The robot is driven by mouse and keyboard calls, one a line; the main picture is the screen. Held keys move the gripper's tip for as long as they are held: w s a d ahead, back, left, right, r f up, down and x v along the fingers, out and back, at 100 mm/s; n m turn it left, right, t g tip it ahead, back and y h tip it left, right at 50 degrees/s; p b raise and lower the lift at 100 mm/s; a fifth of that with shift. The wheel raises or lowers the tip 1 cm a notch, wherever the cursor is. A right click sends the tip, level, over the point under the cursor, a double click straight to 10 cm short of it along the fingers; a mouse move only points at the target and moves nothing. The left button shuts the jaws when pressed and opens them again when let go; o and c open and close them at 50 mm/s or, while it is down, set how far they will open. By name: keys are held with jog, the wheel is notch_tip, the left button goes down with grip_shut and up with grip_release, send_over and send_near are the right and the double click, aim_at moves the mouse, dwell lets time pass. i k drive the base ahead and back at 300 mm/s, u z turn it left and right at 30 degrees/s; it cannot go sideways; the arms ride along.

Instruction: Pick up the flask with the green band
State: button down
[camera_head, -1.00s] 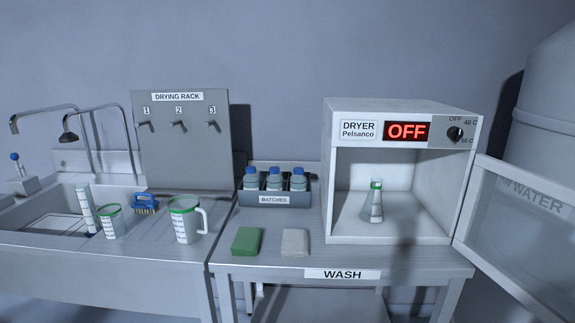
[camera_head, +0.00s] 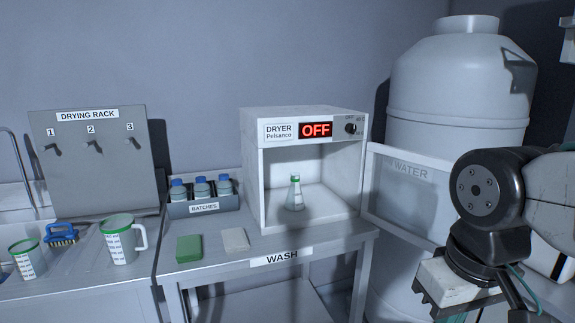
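The flask with the green band (camera_head: 295,195) stands upright inside the open dryer (camera_head: 252,170), near the middle of its floor. It is a clear conical flask with a green ring at its neck. The dryer door (camera_head: 405,195) is swung open to the right, and the display reads OFF. My arm comes in from the right edge, and the body of my gripper shows at the lower right, well apart from the flask. The fingertips are not clearly visible, so I cannot see whether it is open or shut.
The open door and a big white water tank (camera_head: 455,90) stand between the dryer and my arm's side. On the wash table (camera_head: 225,262) lie a green sponge (camera_head: 189,248) and a pale block (camera_head: 235,239). A batches rack (camera_head: 178,211) with blue-capped bottles and a green-rimmed jug (camera_head: 121,243) stand left.

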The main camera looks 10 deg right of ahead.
aim_at(295, 201)
jog(key=u, duration=0.85)
jog(key=k, duration=1.05)
jog(key=u, duration=0.5)
jog(key=i, duration=1.8)
jog(key=z, duration=1.9)
jog(key=i, duration=0.7)
jog(key=z, duration=0.8)
